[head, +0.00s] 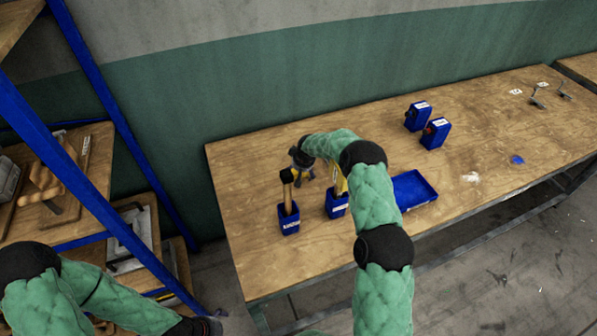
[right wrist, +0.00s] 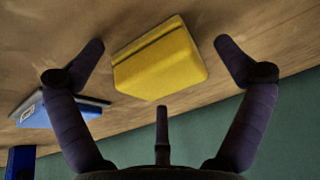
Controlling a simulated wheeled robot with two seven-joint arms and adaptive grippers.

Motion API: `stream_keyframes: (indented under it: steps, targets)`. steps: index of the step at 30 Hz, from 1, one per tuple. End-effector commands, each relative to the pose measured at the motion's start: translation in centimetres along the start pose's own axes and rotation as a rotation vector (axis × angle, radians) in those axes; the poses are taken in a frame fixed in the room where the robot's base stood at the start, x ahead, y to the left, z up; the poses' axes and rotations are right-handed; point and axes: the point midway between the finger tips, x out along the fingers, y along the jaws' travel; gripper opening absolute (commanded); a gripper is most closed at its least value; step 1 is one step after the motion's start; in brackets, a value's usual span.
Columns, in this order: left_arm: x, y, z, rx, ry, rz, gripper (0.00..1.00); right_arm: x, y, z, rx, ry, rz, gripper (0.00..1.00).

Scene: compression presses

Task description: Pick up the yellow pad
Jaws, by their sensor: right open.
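The yellow pad (right wrist: 160,58) is a thick block on the wooden table, between the spread fingers of my right gripper (right wrist: 160,62) in the right wrist view. Both fingers stand apart from its sides. In the head view my right gripper (head: 306,177) is low over the table near the wall, and it covers most of the pad; only a bit of yellow shows. My left gripper (head: 208,326) is at the bottom left, away from the table, small and dark; its jaws cannot be made out.
Two blue holders with tools, one with a hammer (head: 289,217) and one beside it (head: 336,205), stand close in front of my right gripper. A blue tray (head: 413,189) lies right of my right arm. Two blue boxes (head: 435,134) stand farther right. A shelf rack (head: 85,195) is at left.

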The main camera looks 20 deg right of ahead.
Motion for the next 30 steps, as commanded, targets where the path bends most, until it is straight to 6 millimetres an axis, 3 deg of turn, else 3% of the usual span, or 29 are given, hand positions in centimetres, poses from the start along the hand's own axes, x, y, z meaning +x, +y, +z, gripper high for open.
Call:
stream_keyframes:
  steps: [3, 6, 9, 22, 30]
  targets:
    - [0.0, 0.0, 0.0, 0.000, 0.000, 0.000, 0.91, 0.0, 0.0, 0.0, 0.000, 0.000, 0.000, 1.00]
    - [0.0, 0.0, 0.0, 0.000, 0.000, 0.000, 0.91, 0.0, 0.0, 0.0, 0.000, -0.001, 0.000, 0.75]
    - [0.0, 0.0, 0.0, 0.000, 0.000, 0.000, 0.91, 0.0, 0.0, 0.1, 0.000, -0.002, 0.000, 0.60]
    - [0.0, 0.0, 0.0, 0.000, 0.000, 0.000, 0.91, -0.2, -0.2, 0.2, -0.001, -0.008, -0.002, 0.59]
    - [-0.3, 0.1, 0.0, 0.000, 0.000, 0.000, 0.91, -4.4, -0.1, -1.8, -0.001, -0.001, -0.001, 0.59]
